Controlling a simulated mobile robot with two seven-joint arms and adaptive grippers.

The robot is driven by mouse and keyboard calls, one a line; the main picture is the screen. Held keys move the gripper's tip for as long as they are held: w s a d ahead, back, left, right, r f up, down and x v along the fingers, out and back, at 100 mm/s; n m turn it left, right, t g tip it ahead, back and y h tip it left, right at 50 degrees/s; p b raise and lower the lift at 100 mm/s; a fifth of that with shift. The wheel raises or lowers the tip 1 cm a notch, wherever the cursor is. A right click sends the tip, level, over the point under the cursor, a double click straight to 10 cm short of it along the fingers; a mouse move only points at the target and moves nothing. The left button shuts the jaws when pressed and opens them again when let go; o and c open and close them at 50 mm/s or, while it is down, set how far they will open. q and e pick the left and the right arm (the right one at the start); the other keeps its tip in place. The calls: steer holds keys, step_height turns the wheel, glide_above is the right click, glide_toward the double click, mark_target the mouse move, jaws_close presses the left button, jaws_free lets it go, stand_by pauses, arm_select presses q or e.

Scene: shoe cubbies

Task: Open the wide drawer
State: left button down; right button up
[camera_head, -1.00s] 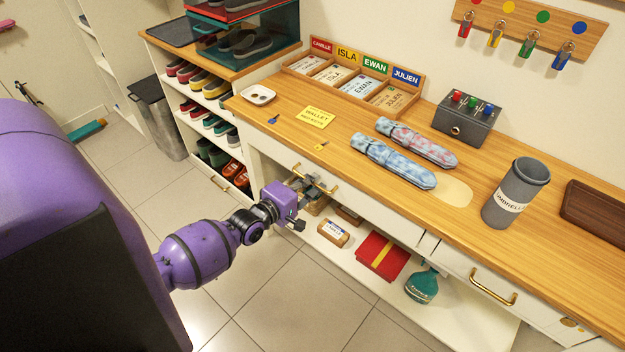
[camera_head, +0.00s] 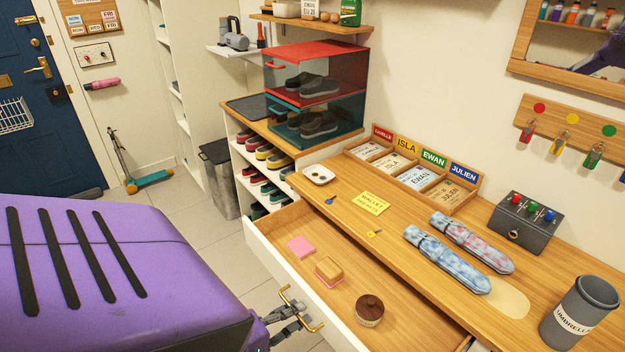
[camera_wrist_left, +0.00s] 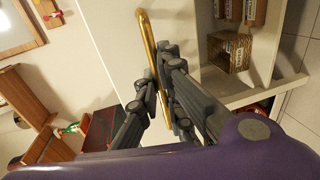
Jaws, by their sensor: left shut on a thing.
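The wide drawer (camera_head: 340,322) is pulled out from under the wooden counter, and its inside shows in the head view. Inside it lie a pink pad (camera_head: 300,246), a tan block on a pink base (camera_head: 328,270) and a round brown-topped pot (camera_head: 369,309). My left gripper (camera_head: 296,318) is at the drawer's front. It is shut on the brass handle (camera_head: 286,294). In the left wrist view the handle (camera_wrist_left: 148,42) runs between the fingers (camera_wrist_left: 160,85). My right gripper is not in view.
On the counter (camera_head: 400,290) lie two folded umbrellas (camera_head: 445,260), a yellow note (camera_head: 371,203) and small keys. A grey umbrella holder (camera_head: 580,315) stands at the right. Floor (camera_head: 200,245) shows left of the drawer.

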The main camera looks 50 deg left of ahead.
arm_select(q)
steer(key=shift+f+v, duration=0.1)
steer(key=shift+v, duration=0.5)
steer(key=shift+f+v, duration=0.15)
steer(key=shift+v, duration=0.5)
steer(key=c, duration=2.2)
jaws_free()
steer(key=shift+s, duration=0.1)
steer(key=v, duration=1.2)
steer(key=shift+r, duration=0.1)
